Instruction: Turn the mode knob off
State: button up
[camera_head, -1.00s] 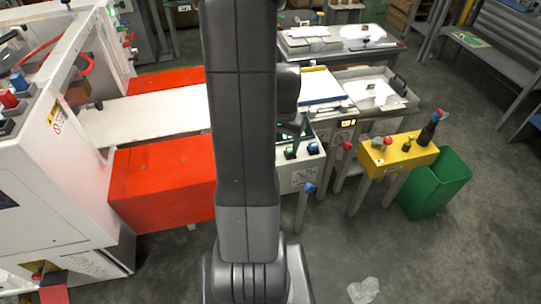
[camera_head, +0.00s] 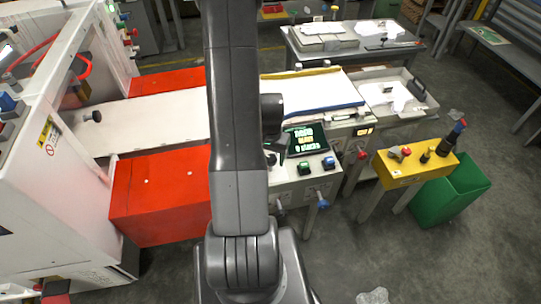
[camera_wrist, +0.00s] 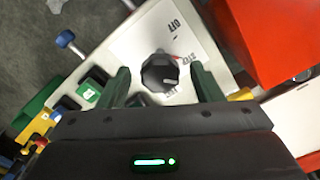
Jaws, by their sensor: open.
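The mode knob (camera_wrist: 158,72) is black and faceted, on a white panel (camera_wrist: 129,42) in the wrist view. An OFF label (camera_wrist: 175,24) is printed above it, with other labels to its right and below. I cannot tell for sure which label the knob points at. My gripper (camera_wrist: 160,66) is open, one dark finger on each side of the knob, with gaps showing on both sides. In the head view my arm partly covers the panel's left part, and the gripper's fingers are hard to make out there.
A green button (camera_head: 304,168) and a blue button (camera_head: 328,163) sit on the panel near a lit screen (camera_head: 304,139). A red box (camera_head: 160,193) stands left. A yellow stand (camera_head: 413,164) and a green bin (camera_head: 462,195) stand right.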

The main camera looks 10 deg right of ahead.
jog(key=c, duration=1)
jog(key=shift+f, duration=0.1)
jog(key=n+b, duration=0.2)
jog(key=n, duration=0.1)
jog(key=shift+f+b, duration=0.1)
jog(key=shift+b, duration=0.2)
jog(key=n+b, duration=0.1)
jog(key=n, duration=0.1)
jog(key=shift+n+b, duration=0.3)
jog(key=shift+b, duration=0.05)
jog(key=n+b, duration=0.2)
jog(key=n, duration=0.4)
jog(key=shift+d, duration=0.1)
jog(key=shift+n+b, duration=0.3)
jog(key=shift+b, duration=0.05)
